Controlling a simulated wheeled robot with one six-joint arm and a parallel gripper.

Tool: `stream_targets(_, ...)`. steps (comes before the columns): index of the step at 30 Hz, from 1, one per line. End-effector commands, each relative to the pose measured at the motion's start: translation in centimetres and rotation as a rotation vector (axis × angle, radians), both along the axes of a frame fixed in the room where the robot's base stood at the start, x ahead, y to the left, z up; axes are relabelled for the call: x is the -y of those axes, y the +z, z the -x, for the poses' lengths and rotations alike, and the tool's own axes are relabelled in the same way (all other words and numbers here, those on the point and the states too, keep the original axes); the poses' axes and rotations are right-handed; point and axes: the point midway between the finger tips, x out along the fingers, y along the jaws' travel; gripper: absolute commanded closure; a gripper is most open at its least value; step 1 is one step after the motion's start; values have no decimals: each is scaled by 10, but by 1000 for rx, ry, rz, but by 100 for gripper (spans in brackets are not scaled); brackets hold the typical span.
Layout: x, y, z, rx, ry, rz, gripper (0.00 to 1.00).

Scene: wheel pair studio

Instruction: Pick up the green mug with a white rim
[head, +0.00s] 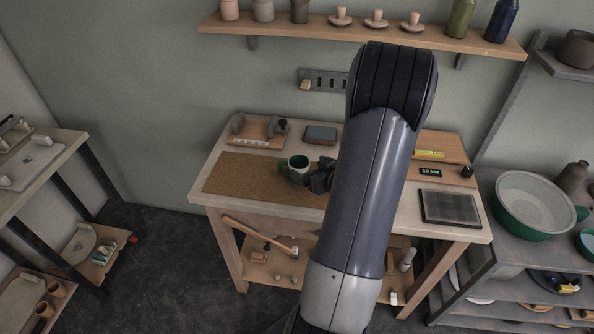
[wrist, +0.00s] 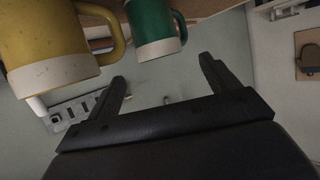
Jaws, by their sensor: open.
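The green mug with a white rim (head: 298,170) stands upright on the cork mat (head: 240,175) on the workbench. It also shows at the top of the wrist view (wrist: 152,28), where the picture looks upside down and its white band points downward. My gripper (head: 321,176) is just right of the mug in the head view, partly hidden by my arm. In the wrist view my gripper (wrist: 162,69) is open and empty, and the green mug lies beyond the gap between its fingers. Whether a finger touches it I cannot tell.
A yellow mug (wrist: 55,45) with a white band is close beside the green one; my arm seems to hide it in the head view. A wooden tray (head: 258,131) and a dark block (head: 321,134) lie behind the mat. The mat's left part is clear.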

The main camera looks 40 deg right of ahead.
Motion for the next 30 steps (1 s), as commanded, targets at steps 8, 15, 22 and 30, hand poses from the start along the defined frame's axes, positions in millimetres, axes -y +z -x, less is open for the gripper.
stream_targets(8,1,-17,-31,-1,4,-2,17)
stream_targets(15,4,-22,-43,0,0,-1,17)
stream_targets(22,4,-22,-43,0,0,-1,24)
stream_targets(30,4,-22,-43,0,0,-1,46)
